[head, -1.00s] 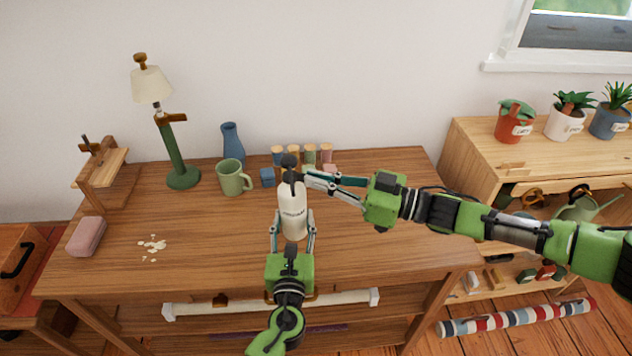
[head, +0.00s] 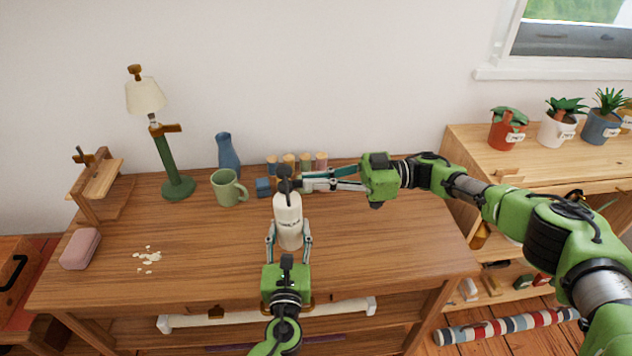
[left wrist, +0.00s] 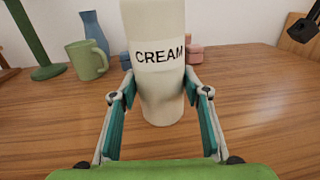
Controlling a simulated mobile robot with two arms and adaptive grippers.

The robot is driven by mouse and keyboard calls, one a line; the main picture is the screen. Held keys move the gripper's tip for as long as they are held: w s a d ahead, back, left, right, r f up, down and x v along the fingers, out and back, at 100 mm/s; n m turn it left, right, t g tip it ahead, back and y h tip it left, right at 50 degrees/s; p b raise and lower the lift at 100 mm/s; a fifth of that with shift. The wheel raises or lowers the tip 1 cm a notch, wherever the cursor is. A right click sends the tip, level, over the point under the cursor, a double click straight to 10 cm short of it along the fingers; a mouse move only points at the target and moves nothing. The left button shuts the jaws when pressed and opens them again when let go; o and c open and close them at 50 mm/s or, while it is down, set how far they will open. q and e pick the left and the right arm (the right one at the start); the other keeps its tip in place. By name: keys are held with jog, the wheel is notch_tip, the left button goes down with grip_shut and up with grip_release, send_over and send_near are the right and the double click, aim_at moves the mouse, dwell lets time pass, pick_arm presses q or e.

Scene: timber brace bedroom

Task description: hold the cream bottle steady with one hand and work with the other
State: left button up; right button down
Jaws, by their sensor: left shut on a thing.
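The cream bottle (head: 288,222) stands upright on the wooden desk (head: 390,245), white with a dark pump top (head: 284,175). Its CREAM label shows in the left wrist view (left wrist: 160,58), where its top is cut off. My left gripper (head: 289,240) is shut on the bottle's lower body, one finger on each side. My right gripper (head: 303,184) reaches in from the right, its fingertips beside the pump top. I cannot tell whether they touch it or how far apart its fingers are.
A lamp (head: 172,165) is at the back left. White bits (head: 148,258) lie left. The desk's front right is clear.

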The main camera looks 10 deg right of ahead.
pick_arm(q)
jog(key=shift+a, duration=0.2)
pick_arm(e)
jog(key=shift+w+d+n+g, duration=0.15)
jog(key=shift+w+n+g, duration=0.1)
jog(key=shift+n+g, duration=0.25)
jog(key=c, duration=2.2)
grip_release()
jog(key=shift+c, duration=0.2)
pick_arm(q)
jog(key=shift+d, duration=0.1)
pick_arm(e)
jog(key=d, duration=0.7)
jog(key=shift+w+d, duration=0.15)
jog(key=shift+w, duration=0.05)
